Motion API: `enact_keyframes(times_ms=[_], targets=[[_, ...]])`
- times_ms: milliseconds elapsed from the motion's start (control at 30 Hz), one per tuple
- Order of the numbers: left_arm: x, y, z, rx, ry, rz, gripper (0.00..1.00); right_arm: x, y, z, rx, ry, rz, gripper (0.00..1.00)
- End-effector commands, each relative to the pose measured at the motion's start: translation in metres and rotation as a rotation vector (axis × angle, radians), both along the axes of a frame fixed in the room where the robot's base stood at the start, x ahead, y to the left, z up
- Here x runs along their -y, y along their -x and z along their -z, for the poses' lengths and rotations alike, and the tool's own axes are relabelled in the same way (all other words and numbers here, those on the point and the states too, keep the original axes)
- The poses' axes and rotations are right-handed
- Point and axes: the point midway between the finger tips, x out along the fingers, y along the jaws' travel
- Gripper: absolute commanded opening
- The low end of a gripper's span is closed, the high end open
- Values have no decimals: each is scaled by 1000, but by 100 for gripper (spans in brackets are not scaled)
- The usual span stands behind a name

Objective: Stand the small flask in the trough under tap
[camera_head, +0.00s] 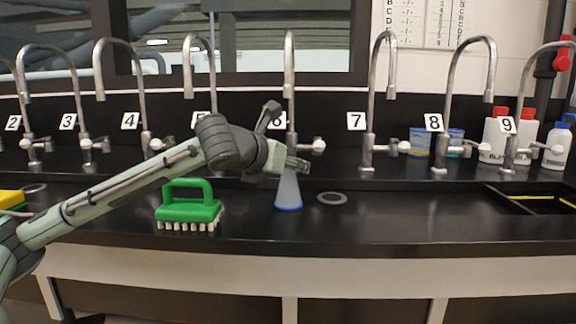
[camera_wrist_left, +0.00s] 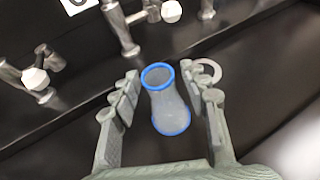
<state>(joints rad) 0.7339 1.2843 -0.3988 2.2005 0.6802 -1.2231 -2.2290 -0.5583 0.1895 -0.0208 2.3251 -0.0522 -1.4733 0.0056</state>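The small flask (camera_head: 289,190) is a translucent grey-blue cone with a blue edge at its base. It stands upright on the black counter below the tap behind it, whose number label is partly hidden by my arm. My left gripper (camera_head: 291,165) is at the flask's top. In the left wrist view the flask (camera_wrist_left: 168,100) lies between the two fingers of my left gripper (camera_wrist_left: 160,92), which are apart with a gap visible on each side. I cannot make out a trough clearly; a dark recess (camera_head: 488,188) with yellow lines shows at the far right. My right gripper is not in view.
A green brush (camera_head: 188,212) stands left of the flask, under my left arm. A grey ring (camera_head: 332,198) lies just right of the flask. Numbered taps line the back ledge, with bottles (camera_head: 558,146) at the right. The counter right of the ring is clear.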

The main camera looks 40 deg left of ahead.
Motion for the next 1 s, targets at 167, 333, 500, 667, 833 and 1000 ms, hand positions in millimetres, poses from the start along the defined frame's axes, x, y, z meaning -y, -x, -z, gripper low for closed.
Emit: enact_keyframes(times_ms=[167, 333, 500, 667, 833, 1000], targets=[[0, 0, -2, 1, 0, 1, 45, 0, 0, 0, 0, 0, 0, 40], [2, 18, -11, 2, -5, -1, 45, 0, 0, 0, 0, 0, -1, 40], [6, 53, -25, 1, -10, -2, 45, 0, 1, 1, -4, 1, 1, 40], [11, 80, -36, 3, -8, -3, 45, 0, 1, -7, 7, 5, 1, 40], [14, 99, -44, 2, -4, -2, 45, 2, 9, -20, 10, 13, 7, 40], [17, 108, -48, 2, -1, -2, 45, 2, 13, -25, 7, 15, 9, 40]])
